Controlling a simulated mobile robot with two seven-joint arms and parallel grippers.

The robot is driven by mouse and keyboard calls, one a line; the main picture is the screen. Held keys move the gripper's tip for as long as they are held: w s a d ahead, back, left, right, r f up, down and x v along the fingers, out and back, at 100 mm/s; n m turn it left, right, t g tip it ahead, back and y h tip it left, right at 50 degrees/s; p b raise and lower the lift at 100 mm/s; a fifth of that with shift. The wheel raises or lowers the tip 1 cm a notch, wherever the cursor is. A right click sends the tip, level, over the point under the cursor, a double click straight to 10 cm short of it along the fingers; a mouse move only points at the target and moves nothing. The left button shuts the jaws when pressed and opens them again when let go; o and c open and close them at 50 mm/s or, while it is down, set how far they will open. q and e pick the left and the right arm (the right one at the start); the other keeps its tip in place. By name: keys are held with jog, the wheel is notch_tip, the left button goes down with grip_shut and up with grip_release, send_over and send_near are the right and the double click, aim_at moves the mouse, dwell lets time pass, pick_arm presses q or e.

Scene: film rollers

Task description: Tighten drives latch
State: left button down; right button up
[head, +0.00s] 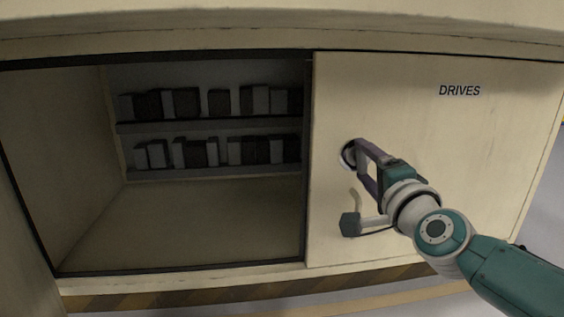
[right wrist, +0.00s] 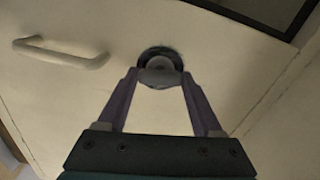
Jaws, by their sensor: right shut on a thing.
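The DRIVES panel (head: 450,130) is a cream door with a black "DRIVES" label (head: 460,90) at its upper right. A round latch knob (head: 348,154) sits on the panel near its left edge. In the right wrist view the latch knob (right wrist: 160,66) is grey in a dark round recess. My right gripper (head: 358,157) has its purple fingers closed around the knob; its fingertips (right wrist: 160,78) touch the knob's sides. The knob is partly hidden by the fingers in the head view. My left gripper is not in view.
A pale handle (right wrist: 62,52) is on the panel beside the latch, partly behind my arm in the head view. Left of the panel is an open compartment with shelves (head: 210,124) of dark and grey boxes. A striped strip (head: 190,297) runs below.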

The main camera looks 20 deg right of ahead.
jog(key=shift+m, duration=0.6)
jog(key=o, duration=1.4)
jog(key=shift+c, duration=0.2)
jog(key=shift+s, duration=0.15)
jog(key=p+v, duration=0.5)
jog(key=v, duration=0.4)
jog(key=shift+s+a, duration=0.2)
jog(key=shift+s, duration=0.1)
